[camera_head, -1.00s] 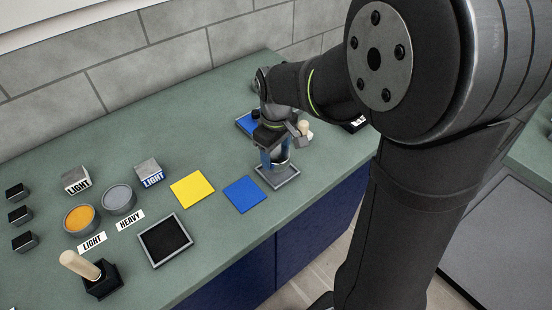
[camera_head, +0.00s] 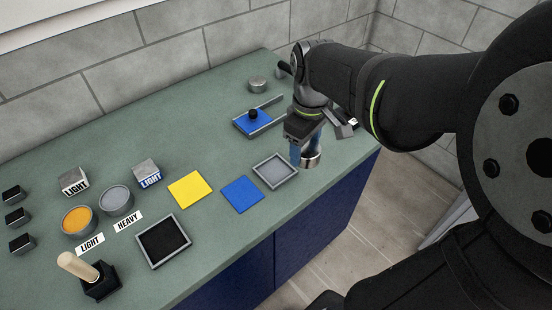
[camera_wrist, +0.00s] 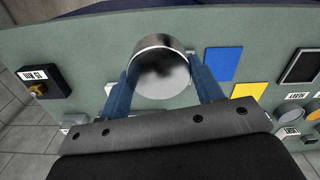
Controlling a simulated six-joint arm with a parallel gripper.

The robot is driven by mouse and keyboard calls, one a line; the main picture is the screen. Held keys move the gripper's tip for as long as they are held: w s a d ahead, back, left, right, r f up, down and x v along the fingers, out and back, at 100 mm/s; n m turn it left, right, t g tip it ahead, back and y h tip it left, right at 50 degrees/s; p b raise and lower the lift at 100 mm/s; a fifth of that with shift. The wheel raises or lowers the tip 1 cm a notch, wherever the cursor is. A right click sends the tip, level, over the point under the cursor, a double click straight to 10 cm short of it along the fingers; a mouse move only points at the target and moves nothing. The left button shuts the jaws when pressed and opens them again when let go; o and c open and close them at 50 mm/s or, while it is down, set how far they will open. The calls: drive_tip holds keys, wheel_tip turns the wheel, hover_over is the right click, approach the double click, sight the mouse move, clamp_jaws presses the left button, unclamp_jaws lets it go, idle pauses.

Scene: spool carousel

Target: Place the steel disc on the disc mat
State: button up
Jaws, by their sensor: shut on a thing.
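The steel disc (camera_wrist: 160,68), a shiny short cylinder, is held between the blue fingers of my gripper (camera_wrist: 163,88) in the wrist view. In the head view my gripper (camera_head: 306,157) points down near the counter's front edge, and the disc (camera_head: 312,160) shows partly behind a finger, right of the grey-framed tray (camera_head: 292,181). Its exact height is hard to tell. A flat blue square (camera_head: 242,194) and a flat yellow square (camera_head: 190,189) lie left of that tray; no label shows which is the disc mat. They also show in the wrist view, blue (camera_wrist: 222,63) and yellow (camera_wrist: 249,91).
A black-floored tray (camera_head: 164,241) and a wooden-handled tool (camera_head: 80,265) stand front left. Orange (camera_head: 78,220) and grey (camera_head: 116,201) round containers sit behind HEAVY and LIGHT labels. A blue pad with black knob (camera_head: 253,121) and a metal cylinder (camera_head: 257,84) stand farther back.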

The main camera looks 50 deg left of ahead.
drive_tip(key=s+a+f, duration=0.2)
drive_tip(key=s, duration=0.2)
drive_tip(key=s+a+f, duration=0.2)
drive_tip(key=s+a, duration=0.1)
drive_tip(key=s, duration=0.2)
drive_tip(key=s+a+f, duration=0.3)
drive_tip(key=s, duration=0.1)
drive_tip(key=shift+s+a, duration=0.15)
drive_tip(key=shift+s, duration=0.1)
drive_tip(key=shift+f, duration=1.95)
drive_tip(key=shift+f, duration=0.15)
drive_tip(key=o, duration=1.5)
wheel_tip(320, 180, up, 12)
